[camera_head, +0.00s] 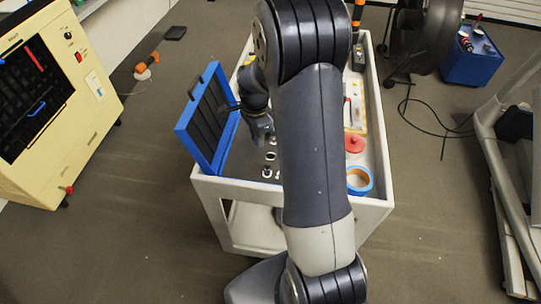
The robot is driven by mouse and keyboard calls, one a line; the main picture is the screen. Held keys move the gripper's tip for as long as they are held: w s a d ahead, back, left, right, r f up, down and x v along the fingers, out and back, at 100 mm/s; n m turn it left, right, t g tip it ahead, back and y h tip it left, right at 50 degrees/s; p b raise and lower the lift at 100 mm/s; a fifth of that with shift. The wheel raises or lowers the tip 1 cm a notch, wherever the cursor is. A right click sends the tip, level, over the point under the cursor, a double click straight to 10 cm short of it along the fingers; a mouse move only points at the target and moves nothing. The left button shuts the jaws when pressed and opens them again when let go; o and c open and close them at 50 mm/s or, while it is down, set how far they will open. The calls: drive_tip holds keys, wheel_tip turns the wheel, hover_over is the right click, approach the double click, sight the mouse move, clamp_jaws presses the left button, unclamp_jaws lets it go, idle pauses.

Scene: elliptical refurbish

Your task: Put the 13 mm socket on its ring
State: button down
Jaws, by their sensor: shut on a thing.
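My gripper (264,134) points down over the left part of the white cart, beside the open blue lid. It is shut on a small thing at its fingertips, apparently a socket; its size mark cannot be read. Several small round sockets or rings (271,156) sit just below the gripper on the cart's grey top, toward its near edge. At this size I cannot tell which place is the 13 mm ring. My arm hides the middle of the cart.
The blue case lid (203,122) stands tilted up left of my gripper. A blue tape roll (360,180) and a red round object (354,143) lie right of my arm. The cart (232,185) has a raised white rim. A yellow cabinet (60,130) stands at far left.

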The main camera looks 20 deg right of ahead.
sight(270, 156)
drive_tip(key=d+m, duration=0.4)
drive_tip(key=m, duration=0.9)
drive_tip(key=f, duration=0.3)
drive_tip(key=f+p, duration=0.1)
drive_tip(key=f, duration=0.2)
drive_tip(key=f+p, duration=0.1)
drive_tip(key=f, duration=0.2)
drive_tip(key=shift+w+d+f, duration=0.1)
drive_tip(key=shift+w+d, duration=0.15)
drive_tip(key=shift+w, duration=0.05)
drive_tip(key=shift+f, duration=0.15)
drive_tip(key=c, duration=1.3)
unclamp_jaws()
wheel_tip(270, 156, up, 12)
drive_tip(key=shift+r+b, duration=0.15)
drive_tip(key=shift+b, duration=0.85)
